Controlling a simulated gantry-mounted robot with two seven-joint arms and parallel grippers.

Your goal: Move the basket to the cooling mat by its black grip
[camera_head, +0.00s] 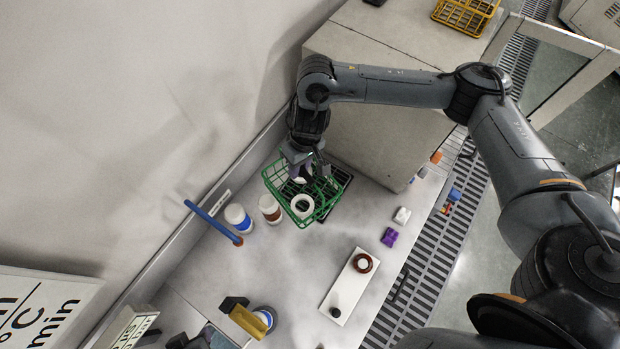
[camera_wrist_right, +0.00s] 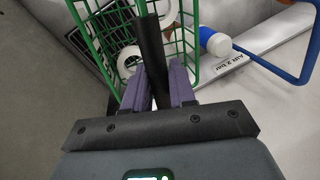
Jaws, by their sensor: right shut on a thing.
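The green wire basket (camera_head: 318,211) is at the back of the bench, with a white ring (camera_head: 302,206) in it. It also shows in the right wrist view (camera_wrist_right: 187,42). My right gripper (camera_head: 301,172) is at the basket's far side. In the wrist view its fingers (camera_wrist_right: 159,88) are shut on the upright black grip (camera_wrist_right: 150,50). A dark mat or rack (camera_head: 343,178) shows partly behind the basket; I cannot tell if this is the cooling mat or whether the basket touches the bench. My left gripper is not in view.
A large beige box (camera_head: 385,140) rises on the right. A white plate (camera_head: 346,291) lies nearer; the bench between is clear.

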